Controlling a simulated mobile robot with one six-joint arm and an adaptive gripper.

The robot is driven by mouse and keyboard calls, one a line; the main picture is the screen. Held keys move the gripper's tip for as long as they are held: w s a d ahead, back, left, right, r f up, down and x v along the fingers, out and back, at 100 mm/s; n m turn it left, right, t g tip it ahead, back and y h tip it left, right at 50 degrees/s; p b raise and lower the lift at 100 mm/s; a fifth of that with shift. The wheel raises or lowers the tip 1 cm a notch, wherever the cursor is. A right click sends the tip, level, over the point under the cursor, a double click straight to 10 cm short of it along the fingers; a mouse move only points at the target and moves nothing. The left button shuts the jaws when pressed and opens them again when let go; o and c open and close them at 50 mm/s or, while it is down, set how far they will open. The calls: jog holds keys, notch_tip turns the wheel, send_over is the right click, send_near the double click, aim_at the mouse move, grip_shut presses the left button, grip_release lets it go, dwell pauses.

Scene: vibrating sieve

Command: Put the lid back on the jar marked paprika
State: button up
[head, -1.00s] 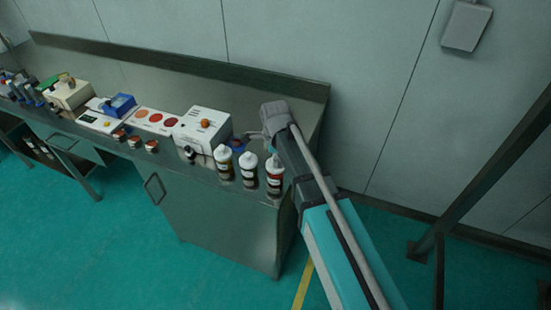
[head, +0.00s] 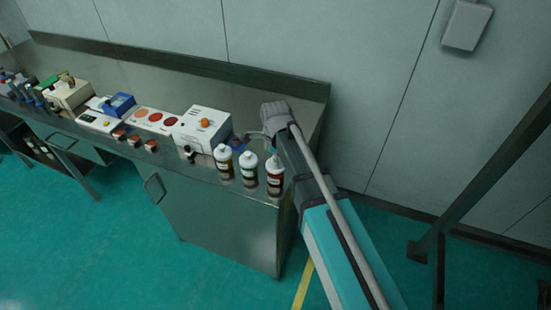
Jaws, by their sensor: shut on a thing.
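My gripper (head: 254,137) is at the right end of the steel bench, to the right of the white box and low over the bench top. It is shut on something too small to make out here. Several small jars with orange-red contents or tops, one a jar (head: 119,135), one a middle jar (head: 135,140) and one a right jar (head: 151,145), stand along the front edge, left of my gripper. Their labels are not readable, so I cannot tell which is marked paprika. I cannot make out a lid.
Three white-topped bottles, a left (head: 224,160), a middle (head: 247,169) and a right (head: 274,175), stand at the front edge near my arm. A white box (head: 203,130) with an orange knob and a white panel (head: 184,118) with coloured discs stand left. A blue patch (head: 238,144) lies beside the gripper.

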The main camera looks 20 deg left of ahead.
dwell(0.8)
jog(key=o, duration=0.9)
jog(key=o, duration=0.4)
jog(key=shift+r, duration=0.1)
jog(key=shift+r+p, duration=3.4)
jog(key=shift+p, duration=0.1)
grip_shut()
